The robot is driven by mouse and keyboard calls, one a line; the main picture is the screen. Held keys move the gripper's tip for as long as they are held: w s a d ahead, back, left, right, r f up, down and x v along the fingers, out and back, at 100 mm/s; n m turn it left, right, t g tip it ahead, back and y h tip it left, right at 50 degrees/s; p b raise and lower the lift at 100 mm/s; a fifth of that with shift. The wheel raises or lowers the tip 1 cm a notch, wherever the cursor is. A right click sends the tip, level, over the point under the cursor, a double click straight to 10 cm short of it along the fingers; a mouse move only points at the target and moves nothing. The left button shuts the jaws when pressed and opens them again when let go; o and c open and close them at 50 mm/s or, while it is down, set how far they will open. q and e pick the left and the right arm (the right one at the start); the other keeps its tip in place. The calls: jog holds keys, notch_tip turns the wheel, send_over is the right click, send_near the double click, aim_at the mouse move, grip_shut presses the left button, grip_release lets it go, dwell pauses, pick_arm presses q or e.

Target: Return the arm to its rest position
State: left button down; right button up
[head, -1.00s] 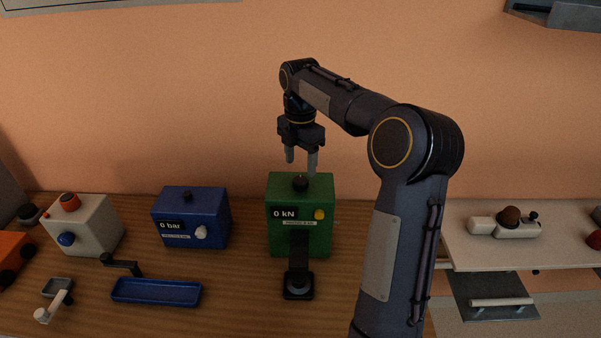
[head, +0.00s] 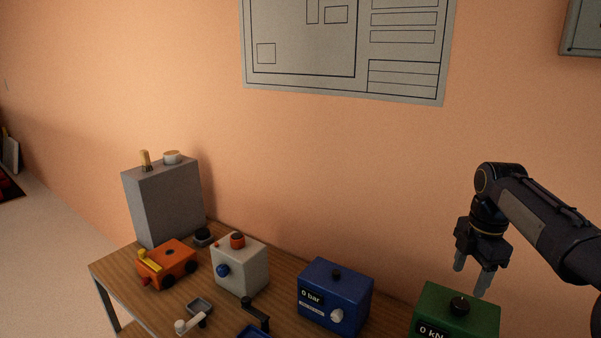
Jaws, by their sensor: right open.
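My right arm comes in from the right edge of the head view. Its gripper (head: 473,283) points down with two grey fingers apart. It is open and holds nothing. It hangs just above the green box (head: 474,314), which has a black knob on top and a "0 kN" display. The fingertips look clear of the box, though the exact gap is hard to judge. My left arm is not in view.
On the wooden bench (head: 270,306) stand a blue box (head: 345,290) reading "0 bar", a white box (head: 245,266), and an orange toy-like vehicle (head: 167,262). A grey cabinet (head: 165,203) stands at the back left. The air above the bench's left side is free.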

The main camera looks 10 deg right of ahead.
jog(key=s+a+f+m+t+y+b, duration=0.1)
jog(key=s+a+m+t+b, duration=0.15)
jog(key=s+a+m, duration=0.8)
jog(key=s+a+f+m+t+y, duration=0.1)
jog(key=s+a+f+m, duration=0.3)
jog(key=s, duration=0.3)
jog(key=s+a+f+m+t+y, duration=0.1)
jog(key=s+a+f+m, duration=0.4)
jog(key=s+f, duration=0.1)
jog(key=shift+s+f+t+y+b, duration=0.3)
jog(key=shift+s+f+t+b, duration=0.1)
jog(key=shift+s, duration=0.15)
